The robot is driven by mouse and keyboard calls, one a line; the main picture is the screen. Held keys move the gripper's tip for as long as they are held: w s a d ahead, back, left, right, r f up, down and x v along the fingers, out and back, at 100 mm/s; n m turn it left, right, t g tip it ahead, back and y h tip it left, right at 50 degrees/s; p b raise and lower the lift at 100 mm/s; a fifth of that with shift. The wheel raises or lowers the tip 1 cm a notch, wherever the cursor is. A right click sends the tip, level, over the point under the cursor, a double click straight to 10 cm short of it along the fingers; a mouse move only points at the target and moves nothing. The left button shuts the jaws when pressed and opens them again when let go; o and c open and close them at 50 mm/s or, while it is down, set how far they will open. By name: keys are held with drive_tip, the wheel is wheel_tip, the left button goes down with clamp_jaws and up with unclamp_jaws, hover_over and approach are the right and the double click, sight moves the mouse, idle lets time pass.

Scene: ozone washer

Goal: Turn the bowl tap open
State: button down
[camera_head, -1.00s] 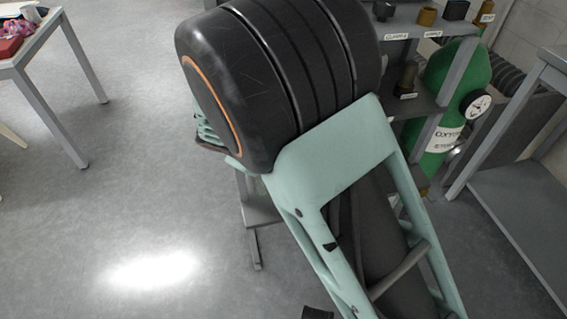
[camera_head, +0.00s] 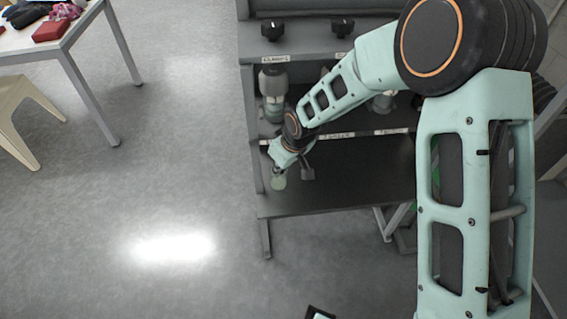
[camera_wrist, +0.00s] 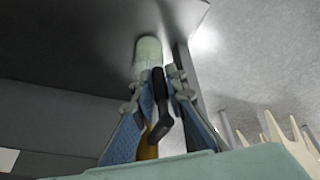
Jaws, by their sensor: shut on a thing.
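In the wrist view, a dark angled lever (camera_wrist: 159,100), which looks like the bowl tap's handle, stands between the two blue-padded fingers of my gripper (camera_wrist: 163,88). The fingers are shut on it. A pale green rounded piece (camera_wrist: 147,52) lies just beyond the lever, and a yellow part (camera_wrist: 150,142) shows partly behind the fingers. In the head view, my gripper (camera_head: 286,155) is at the left end of the rack, below the middle shelf. The pale green piece (camera_head: 279,181) shows just under it. The lever cannot be made out there.
A grey-topped clear vessel (camera_head: 273,94) stands above my gripper, and two black knobs (camera_head: 271,29) sit on the upper level. The floor between is clear.

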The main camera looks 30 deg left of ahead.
drive_tip(key=shift+s+a+g+y+p, duration=0.1)
drive_tip(key=shift+a+g+y+p, duration=0.15)
drive_tip(key=shift+g+y+p, duration=0.05)
idle(0.5)
drive_tip(key=c, duration=2.2)
unclamp_jaws()
drive_tip(key=v, duration=1.2)
